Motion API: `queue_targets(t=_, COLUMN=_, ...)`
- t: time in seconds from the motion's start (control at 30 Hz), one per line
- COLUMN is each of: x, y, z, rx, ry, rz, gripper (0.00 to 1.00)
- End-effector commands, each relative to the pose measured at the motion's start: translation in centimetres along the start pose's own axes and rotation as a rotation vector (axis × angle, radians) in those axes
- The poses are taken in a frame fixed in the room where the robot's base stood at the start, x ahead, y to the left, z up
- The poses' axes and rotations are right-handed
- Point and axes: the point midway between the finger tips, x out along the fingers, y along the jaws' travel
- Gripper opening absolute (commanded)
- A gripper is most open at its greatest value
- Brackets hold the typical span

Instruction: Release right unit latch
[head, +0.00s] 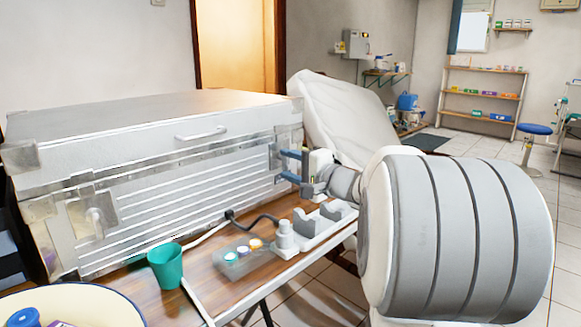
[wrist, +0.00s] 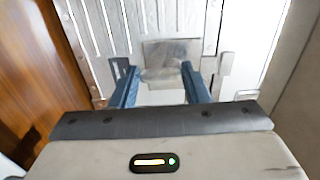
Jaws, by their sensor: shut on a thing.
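The portable unit is a large white ribbed case (head: 190,190) with metal edging and a grey lid, its lid down on the body. My gripper (head: 284,165), with blue fingers, is at the right end of the case's front. In the wrist view my gripper (wrist: 160,72) has one finger on each side of the right latch (wrist: 172,50), a worn metal piece on the ribbed front, and is shut on it. In the head view the right latch is mostly hidden by the fingers. A left latch (head: 95,222) shows on the same front.
On the wooden table (head: 205,262) before the case stand a green cup (head: 165,266), a grey tray of small pots (head: 243,255) and a white holder (head: 318,228) below my gripper. A cream basin (head: 85,306) is at front left. A white dental chair (head: 345,115) stands behind.

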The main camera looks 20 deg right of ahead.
Motion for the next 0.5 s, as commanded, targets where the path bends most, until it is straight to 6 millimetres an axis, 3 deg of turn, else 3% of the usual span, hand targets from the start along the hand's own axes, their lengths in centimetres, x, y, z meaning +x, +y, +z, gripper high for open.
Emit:
queue_targets(t=0.23, x=0.01, y=0.03, z=0.02, rx=-0.002, ry=-0.001, rz=0.001, gripper=0.19)
queue_targets(t=0.27, x=0.01, y=0.03, z=0.02, rx=-0.002, ry=-0.001, rz=0.001, gripper=0.44)
queue_targets(t=0.5, x=0.03, y=0.03, z=0.03, rx=0.000, ry=-0.001, rz=0.000, gripper=0.64)
